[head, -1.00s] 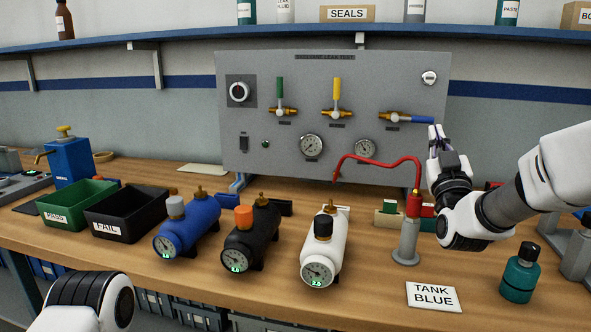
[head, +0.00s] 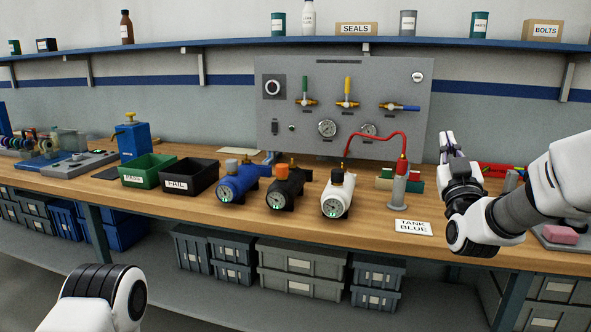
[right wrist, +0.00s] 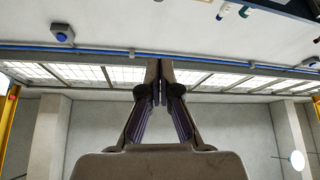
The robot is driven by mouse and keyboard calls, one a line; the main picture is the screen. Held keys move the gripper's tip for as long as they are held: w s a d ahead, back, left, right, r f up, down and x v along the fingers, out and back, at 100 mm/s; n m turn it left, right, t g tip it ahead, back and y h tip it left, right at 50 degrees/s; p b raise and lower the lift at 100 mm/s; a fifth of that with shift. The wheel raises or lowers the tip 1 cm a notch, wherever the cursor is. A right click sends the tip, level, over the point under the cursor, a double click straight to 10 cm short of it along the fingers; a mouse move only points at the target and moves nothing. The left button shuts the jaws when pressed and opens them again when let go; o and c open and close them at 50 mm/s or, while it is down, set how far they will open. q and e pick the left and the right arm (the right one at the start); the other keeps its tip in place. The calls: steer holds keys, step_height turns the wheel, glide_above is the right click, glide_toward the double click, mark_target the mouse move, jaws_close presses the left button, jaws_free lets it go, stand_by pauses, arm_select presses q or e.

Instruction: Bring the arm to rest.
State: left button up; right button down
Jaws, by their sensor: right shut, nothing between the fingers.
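My right gripper (head: 447,140) is shut and empty. It is raised above the right part of the wooden bench (head: 375,232), right of the red-hosed stand, with its fingers pointing up. In the right wrist view the fingers of my right gripper (right wrist: 160,80) are together, with wall and windows behind them. My left arm shows only as a white and black link at the lower left of the head view; its gripper is out of the picture.
Blue, black and white tanks (head: 338,195) stand on the bench beside the PASS bin (head: 147,171) and FAIL bin (head: 190,177). A grey valve panel (head: 345,95) stands behind. A stand (head: 397,190) with a red hose and a TANK BLUE card (head: 413,227) are near my right arm.

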steer(key=g+p, duration=0.2)
glide_above(422, 248)
step_height(422, 248, down, 7)
steer(key=s+f+g+p, duration=0.1)
steer(key=f, duration=0.5)
steer(key=a+f+g+y+p, duration=0.1)
steer(key=f, duration=0.5)
steer(key=s+f+n+g+p, duration=0.1)
steer(key=f+g, duration=0.1)
steer(key=f, duration=0.3)
steer(key=shift+s+a+f+y, duration=0.15)
steer(key=shift+s+f+y, duration=0.15)
steer(key=shift+f+y, duration=0.1)
steer(key=s+a+f+g+y+p, duration=0.1)
steer(key=s+f+g+p, duration=0.35)
steer(key=s+f, duration=0.8)
steer(key=s+a+f+g+p, duration=0.1)
steer(key=s+a+f+g, duration=0.1)
steer(key=s+f+g, duration=0.8)
arm_select(q)
step_height(422, 248, up, 11)
steer(key=shift+w, duration=0.45)
arm_select(e)
steer(key=s+f+m+g, duration=0.2)
steer(key=s+f+g, duration=0.1)
steer(key=s, duration=1.8)
steer(key=shift+a+f+m+y, duration=0.15)
steer(key=shift+a+m+y, duration=0.25)
